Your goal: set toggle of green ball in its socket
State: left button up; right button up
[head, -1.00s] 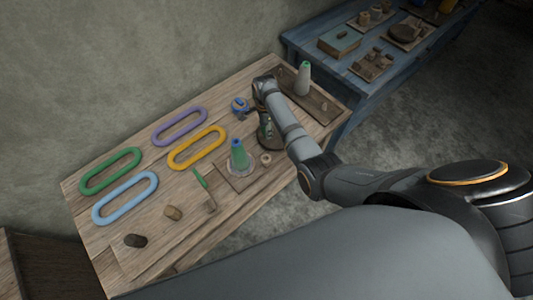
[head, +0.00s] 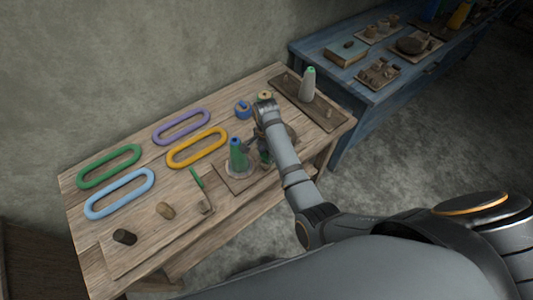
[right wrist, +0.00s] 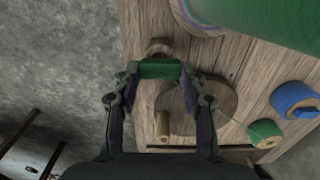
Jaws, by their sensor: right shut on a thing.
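My right gripper (right wrist: 160,70) is shut on a small green block-like piece (right wrist: 160,69), which looks like the toggle. In the head view the right gripper (head: 266,153) is beside the green cone, partly hidden by its own arm. A small wooden ring (right wrist: 158,46), perhaps the socket, lies just beyond the held piece. Whether they touch cannot be told. The green ball (right wrist: 264,131) sits at the right in the wrist view with a thin green thread running from it. My left gripper is not in view.
A large green cone (head: 238,155) stands close left of the gripper.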

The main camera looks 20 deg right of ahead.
jog(key=shift+f, duration=0.6)
jog(key=o, duration=0.8)
notch_tip(320, 180, up, 8)
jog(key=shift+f, duration=0.2)
